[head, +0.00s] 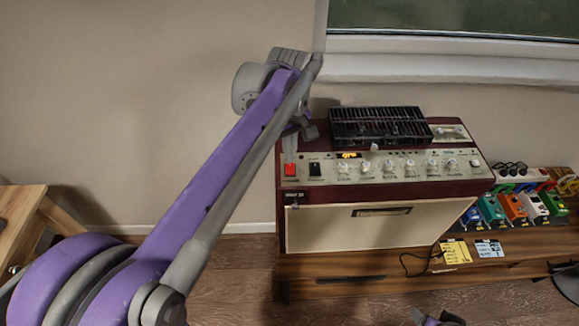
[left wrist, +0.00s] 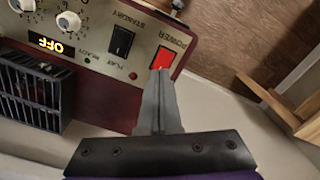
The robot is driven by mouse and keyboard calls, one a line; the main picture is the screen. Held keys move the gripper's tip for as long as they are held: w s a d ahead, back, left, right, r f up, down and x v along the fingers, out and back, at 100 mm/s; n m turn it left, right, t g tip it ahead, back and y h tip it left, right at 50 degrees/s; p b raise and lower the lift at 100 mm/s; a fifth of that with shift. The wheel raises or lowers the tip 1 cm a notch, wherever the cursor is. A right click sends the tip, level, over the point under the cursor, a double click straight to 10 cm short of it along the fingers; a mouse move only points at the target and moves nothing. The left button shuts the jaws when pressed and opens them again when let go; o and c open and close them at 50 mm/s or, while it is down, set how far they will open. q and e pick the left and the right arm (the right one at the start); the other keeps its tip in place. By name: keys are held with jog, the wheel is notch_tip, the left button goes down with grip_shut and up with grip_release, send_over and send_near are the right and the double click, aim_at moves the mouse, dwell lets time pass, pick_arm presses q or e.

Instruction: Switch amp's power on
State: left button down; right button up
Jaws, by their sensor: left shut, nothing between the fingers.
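The amp (head: 350,229) has a dark red case and a cream front, and stands on a low wooden bench. Its red power switch (head: 290,170) is at the left end of the control panel, beside the black standby switch (head: 315,169). In the left wrist view the red power switch (left wrist: 163,57) is partly hidden by the fingertips of my left gripper (left wrist: 161,73). The gripper is shut and empty, its tips at the switch; I cannot tell whether they touch it. The small display (left wrist: 51,43) reads OFF. A part of my right gripper (head: 438,319) shows at the bottom edge.
A black slatted unit (head: 379,126) sits on top of the amp. Several coloured pedals (head: 512,207) stand to its right, with yellow (head: 455,251) and blue (head: 489,248) cards in front. A wooden piece of furniture (head: 22,222) is at the left. The wall is close behind.

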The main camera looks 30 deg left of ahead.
aim_at(290, 165)
pick_arm(q)
jog(key=shift+f+b, duration=0.45)
jog(key=shift+f, duration=0.4)
pick_arm(e)
jog(key=shift+s+f, duration=0.15)
jog(key=shift+f, duration=0.4)
jog(key=shift+r, duration=0.1)
pick_arm(q)
jog(key=shift+r+p, duration=2.2)
jog(key=shift+r, duration=1.4)
jog(key=shift+f, duration=0.1)
pick_arm(e)
jog(key=r, duration=0.1)
jog(key=w+r, duration=0.1)
jog(key=r, duration=0.1)
jog(key=w+r, duration=0.1)
jog(key=r, duration=0.1)
jog(key=shift+r, duration=0.25)
jog(key=shift+s, duration=0.1)
pick_arm(q)
jog(key=shift+s, duration=0.1)
